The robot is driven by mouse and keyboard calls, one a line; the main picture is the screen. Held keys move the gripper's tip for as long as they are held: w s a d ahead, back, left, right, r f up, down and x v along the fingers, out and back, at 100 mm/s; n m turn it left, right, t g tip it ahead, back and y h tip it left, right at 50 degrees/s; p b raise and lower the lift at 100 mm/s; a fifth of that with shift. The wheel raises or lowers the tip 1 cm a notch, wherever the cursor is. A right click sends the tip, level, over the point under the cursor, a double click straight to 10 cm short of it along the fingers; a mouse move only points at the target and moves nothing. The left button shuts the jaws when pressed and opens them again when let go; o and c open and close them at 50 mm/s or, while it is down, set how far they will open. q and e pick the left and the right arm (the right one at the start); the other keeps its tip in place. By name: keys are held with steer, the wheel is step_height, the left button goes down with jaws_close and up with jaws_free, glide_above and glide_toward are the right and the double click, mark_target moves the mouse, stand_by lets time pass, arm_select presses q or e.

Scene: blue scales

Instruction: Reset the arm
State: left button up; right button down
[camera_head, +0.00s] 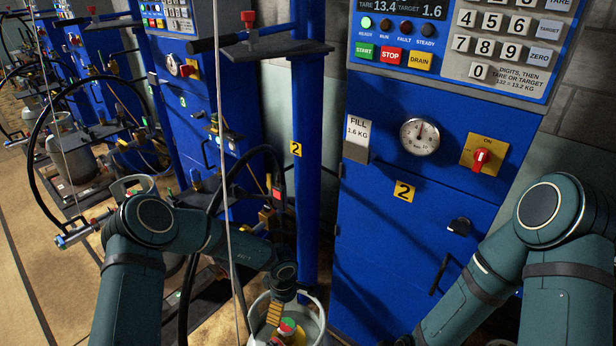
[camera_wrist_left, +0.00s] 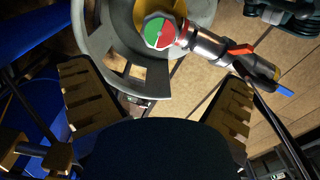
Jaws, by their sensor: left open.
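My left arm reaches down from the left in the head view, and its gripper (camera_head: 275,312) is beside the top of a pale gas cylinder (camera_head: 320,318). A round green and red valve knob (camera_head: 287,327) sits inside the cylinder's collar. In the left wrist view my left gripper (camera_wrist_left: 158,82) is open, its two ridged fingers wide apart with nothing between them. The knob (camera_wrist_left: 160,31) and a metal coupling (camera_wrist_left: 208,45) with an orange lever (camera_wrist_left: 240,50) lie beyond the fingertips. My right arm (camera_head: 480,270) comes in at the right; its gripper is out of view.
A blue scale cabinet (camera_head: 400,250) marked 2 stands directly ahead, with a gauge (camera_head: 420,136), a red switch (camera_head: 482,158) and a keypad. A blue post (camera_head: 308,140) and a black hose (camera_head: 222,190) are close to my left arm. More filling stations stand at left.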

arm_select(q)
steer(key=s+r+m+h, duration=0.2)
steer(key=s+m, duration=0.4)
steer(key=s, duration=0.3)
steer(key=s+d+r+m+t+h, duration=0.1)
steer(key=s+r+m, duration=0.1)
steer(key=s+m, duration=0.4)
steer(key=s, duration=0.4)
steer(key=shift+m+t+h, duration=0.3)
steer(key=shift+h, duration=0.1)
